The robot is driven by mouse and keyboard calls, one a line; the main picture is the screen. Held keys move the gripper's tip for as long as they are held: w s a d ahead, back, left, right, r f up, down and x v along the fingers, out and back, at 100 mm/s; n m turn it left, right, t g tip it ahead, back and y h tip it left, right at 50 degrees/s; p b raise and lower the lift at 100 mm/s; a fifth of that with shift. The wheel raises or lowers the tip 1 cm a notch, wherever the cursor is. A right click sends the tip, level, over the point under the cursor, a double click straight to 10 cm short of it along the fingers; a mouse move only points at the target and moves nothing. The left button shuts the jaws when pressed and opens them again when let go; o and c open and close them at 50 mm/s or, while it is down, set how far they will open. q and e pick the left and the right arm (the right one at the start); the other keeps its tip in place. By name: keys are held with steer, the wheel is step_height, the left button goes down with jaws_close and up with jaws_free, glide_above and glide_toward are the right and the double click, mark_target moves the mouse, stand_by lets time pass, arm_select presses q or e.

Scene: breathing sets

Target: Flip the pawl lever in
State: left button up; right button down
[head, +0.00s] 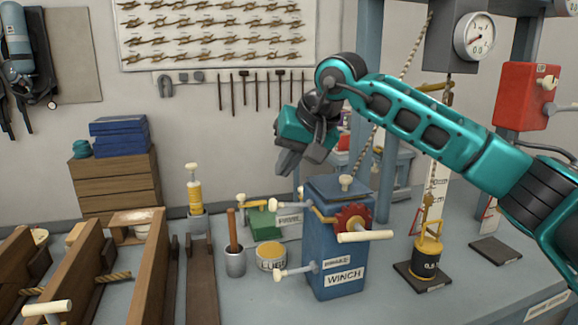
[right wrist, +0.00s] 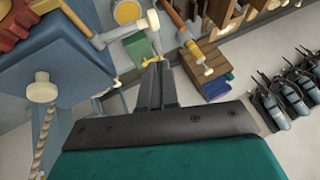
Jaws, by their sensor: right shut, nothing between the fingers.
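The blue winch box (head: 322,245) stands on the bench at centre, with a red ratchet wheel (head: 353,218) on its front. The box (right wrist: 100,70) and wheel (right wrist: 22,18) also show at the left of the right wrist view. My right gripper (head: 288,162) is shut and empty, above and left of the winch box, pointing down and left, apart from the lever. Its fingers show in the right wrist view (right wrist: 157,75). My left gripper is out of view.
A pale-handled crank (head: 365,237) sticks out in front of the wheel, and a knobbed lever (head: 292,271) from the box's left side. A green block (head: 262,224) and yellow tin (head: 271,256) stand left. A hanging weight (head: 427,262) stands right.

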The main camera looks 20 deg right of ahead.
arm_select(q)
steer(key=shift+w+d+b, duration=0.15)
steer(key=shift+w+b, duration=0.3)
steer(key=shift+b, duration=0.1)
arm_select(e)
steer(key=a+v, duration=0.1)
steer(key=v, duration=0.9)
steer(key=shift+a+r, duration=0.15)
steer(key=shift+r, duration=0.3)
steer(key=shift+w, duration=0.1)
